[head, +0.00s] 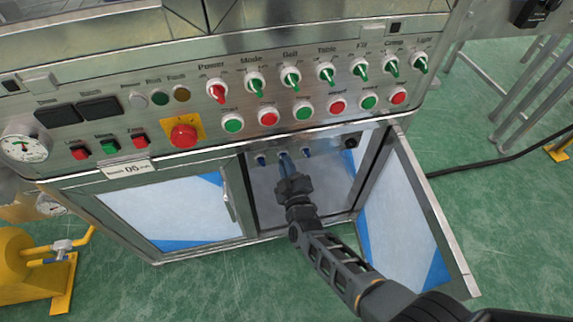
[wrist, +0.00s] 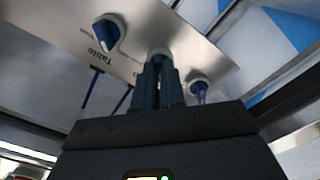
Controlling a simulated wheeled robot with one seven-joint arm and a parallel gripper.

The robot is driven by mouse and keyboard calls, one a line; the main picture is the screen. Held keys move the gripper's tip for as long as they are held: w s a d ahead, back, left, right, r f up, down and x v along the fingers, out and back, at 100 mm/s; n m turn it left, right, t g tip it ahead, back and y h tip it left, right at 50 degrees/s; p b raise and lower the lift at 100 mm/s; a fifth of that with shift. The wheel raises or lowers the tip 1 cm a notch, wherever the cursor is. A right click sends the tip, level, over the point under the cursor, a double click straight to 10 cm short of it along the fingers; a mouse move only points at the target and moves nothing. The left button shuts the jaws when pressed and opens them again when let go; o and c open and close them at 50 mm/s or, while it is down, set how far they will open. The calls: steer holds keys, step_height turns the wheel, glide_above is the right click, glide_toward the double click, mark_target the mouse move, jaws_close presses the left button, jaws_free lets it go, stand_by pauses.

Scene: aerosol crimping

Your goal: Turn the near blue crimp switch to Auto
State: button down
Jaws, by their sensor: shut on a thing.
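Three small blue switches sit in a row on a metal panel inside the open cabinet. In the wrist view, the middle blue switch (wrist: 159,54) has my gripper (wrist: 158,78) closed around its knob, and the fingers hide most of it. Its label and the way its pointer faces are hidden. In the head view my gripper (head: 286,172) reaches into the cabinet at this middle switch. The left switch in the wrist view (wrist: 107,32) has the upside-down word "Table" beside it. The right one (wrist: 198,86) has no readable label.
Above the cabinet, the sloping console (head: 330,85) carries green and red switches and buttons. The right cabinet door (head: 402,220) stands open beside my arm; the left door (head: 150,208) is shut. A black cable (head: 480,162) lies on the green floor at right.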

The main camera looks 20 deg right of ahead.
stand_by(0.4)
steer(key=c, duration=1.2)
jaws_free()
steer(key=shift+s, duration=0.1)
steer(key=s, duration=0.2)
steer(key=s+a+p, duration=0.1)
steer(key=s, duration=0.2)
steer(key=s+p, duration=0.1)
steer(key=s, duration=0.1)
steer(key=shift+s+a, duration=0.25)
